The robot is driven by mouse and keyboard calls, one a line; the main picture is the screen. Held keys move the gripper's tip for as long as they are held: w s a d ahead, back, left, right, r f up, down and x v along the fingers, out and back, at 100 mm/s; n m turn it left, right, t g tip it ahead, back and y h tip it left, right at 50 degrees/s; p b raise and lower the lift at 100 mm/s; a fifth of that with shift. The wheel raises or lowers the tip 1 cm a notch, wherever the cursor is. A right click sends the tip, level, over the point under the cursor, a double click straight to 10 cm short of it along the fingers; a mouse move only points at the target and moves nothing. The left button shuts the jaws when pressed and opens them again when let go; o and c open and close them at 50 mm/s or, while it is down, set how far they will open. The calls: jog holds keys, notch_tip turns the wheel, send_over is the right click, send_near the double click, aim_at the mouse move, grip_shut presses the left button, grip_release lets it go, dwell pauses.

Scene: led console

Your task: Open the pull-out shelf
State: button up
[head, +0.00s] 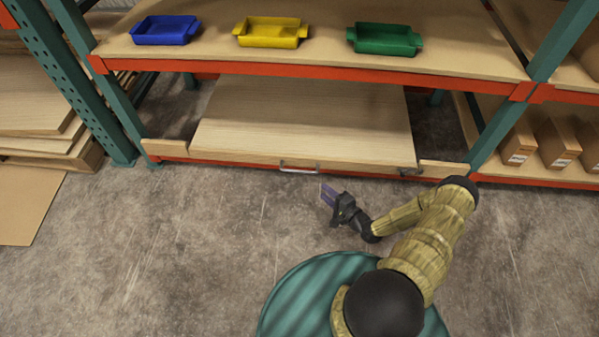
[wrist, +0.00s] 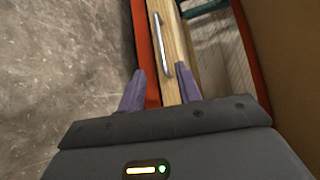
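The pull-out shelf (head: 300,118) is a pale wooden board low in the rack, under the shelf with the bins. Its front edge lies about level with the orange beam of the rack. A silver bar handle (head: 299,167) is on its front edge and also shows in the wrist view (wrist: 160,46). My gripper (head: 327,194) is in front of the shelf, just right of the handle and apart from it. In the wrist view its two purple fingers (wrist: 158,90) are spread with nothing between them, and the handle lies beyond the tips.
Blue (head: 165,30), yellow (head: 271,32) and green (head: 385,39) bins stand on the shelf above. Cardboard boxes (head: 557,143) sit at the right, stacked boards (head: 38,110) at the left. The concrete floor in front is clear.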

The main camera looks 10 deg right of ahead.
aim_at(299, 171)
jog(key=b+x, duration=0.5)
jog(key=x, duration=1)
jog(key=shift+w+a+b, duration=0.1)
jog(key=shift+w+b, duration=0.15)
jog(key=shift+b, duration=0.15)
jog(key=shift+f, duration=0.1)
grip_shut()
